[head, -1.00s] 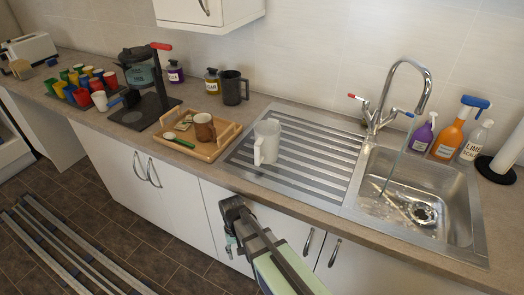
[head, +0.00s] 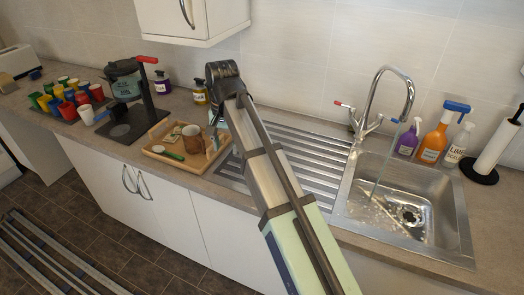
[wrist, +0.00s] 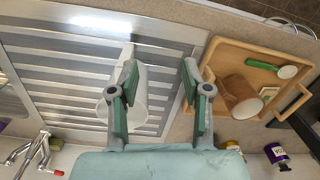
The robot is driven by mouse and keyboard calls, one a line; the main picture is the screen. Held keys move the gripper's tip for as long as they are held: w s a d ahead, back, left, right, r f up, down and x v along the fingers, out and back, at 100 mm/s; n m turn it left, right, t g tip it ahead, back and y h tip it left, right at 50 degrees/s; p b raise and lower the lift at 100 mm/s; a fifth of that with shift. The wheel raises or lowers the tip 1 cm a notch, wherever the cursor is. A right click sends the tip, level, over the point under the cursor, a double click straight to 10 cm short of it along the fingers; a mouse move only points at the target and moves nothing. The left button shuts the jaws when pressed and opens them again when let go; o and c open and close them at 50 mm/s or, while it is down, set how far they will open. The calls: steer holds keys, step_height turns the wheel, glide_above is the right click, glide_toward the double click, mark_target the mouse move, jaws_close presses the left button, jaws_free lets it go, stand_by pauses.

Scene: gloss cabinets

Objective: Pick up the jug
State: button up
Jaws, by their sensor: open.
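The jug is a pale, whitish, translucent vessel (wrist: 141,84) on the ribbed steel draining board in the wrist view. In the head view it is hidden behind my arm. The right finger is over the strip between the draining board and the wooden tray. The gap between the fingers shows part of the jug and the draining board. I cannot tell whether a finger touches the jug.
The wooden tray (head: 158,151) with a brown mug (head: 192,138) lies just left of the draining board (head: 318,150). A tall tap (head: 380,72) and sink stand to the right, with spray bottles (head: 433,143) behind. A wall cupboard (head: 190,22) hangs above.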

steer(key=w+d+r+m, duration=0.1)
steer(key=d+r+m, duration=0.1)
steer(key=d+r, duration=0.4)
steer(key=shift+h, duration=0.3)
step_height(320, 180, down, 11)
steer(key=shift+w+a+f+p, duration=0.1)
steer(key=shift+f+p, duration=0.1)
steer(key=shift+p, duration=1)
steer(key=shift+f+p, duration=1.1)
steer(key=shift+f, duration=1.55)
jaws_close()
